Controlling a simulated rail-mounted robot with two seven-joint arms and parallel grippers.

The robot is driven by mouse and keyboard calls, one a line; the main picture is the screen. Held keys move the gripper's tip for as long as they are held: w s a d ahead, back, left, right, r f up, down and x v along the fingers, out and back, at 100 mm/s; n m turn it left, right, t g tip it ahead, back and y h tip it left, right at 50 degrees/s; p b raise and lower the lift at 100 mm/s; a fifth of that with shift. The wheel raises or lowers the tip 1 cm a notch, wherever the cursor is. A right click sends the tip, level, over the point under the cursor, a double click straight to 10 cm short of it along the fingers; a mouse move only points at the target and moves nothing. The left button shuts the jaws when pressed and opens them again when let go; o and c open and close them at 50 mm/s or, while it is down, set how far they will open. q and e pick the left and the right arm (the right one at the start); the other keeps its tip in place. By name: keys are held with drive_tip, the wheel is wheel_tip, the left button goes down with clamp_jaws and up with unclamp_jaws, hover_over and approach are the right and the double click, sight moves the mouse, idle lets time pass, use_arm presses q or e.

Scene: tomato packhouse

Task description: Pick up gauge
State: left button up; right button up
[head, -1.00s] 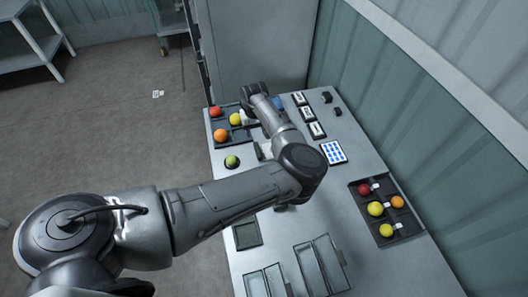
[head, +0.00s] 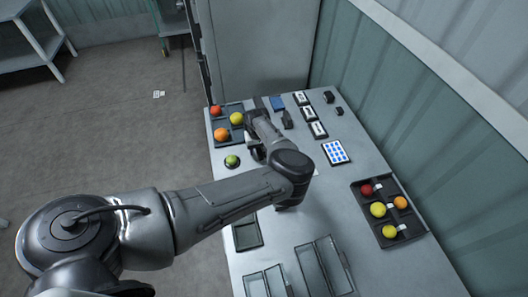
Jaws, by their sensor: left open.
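I cannot tell for sure which item is the gauge. A small dark upright item (head: 287,120) on the grey table, just right of my left wrist, may be it. Two small black items (head: 328,97) and (head: 339,111) lie at the far right edge. My left gripper (head: 257,153) is open, pointing down over the table between the far-left tray and my forearm. Its fingertips are small and partly hidden by the arm. My right gripper is out of view.
A dark tray (head: 215,126) with red, yellow and orange tomatoes sits far left, a green one (head: 232,161) beside it. Another tomato tray (head: 373,232) is at right. Labelled blocks (head: 308,114), a blue-dotted card (head: 335,152) and clear-walled bins (head: 323,266) occupy the table (head: 375,275).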

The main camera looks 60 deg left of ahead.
use_arm(q)
drive_tip(key=shift+f, duration=0.25)
drive_tip(key=shift+f, duration=0.15)
idle(0.3)
drive_tip(key=shift+c, duration=0.5)
clamp_jaws()
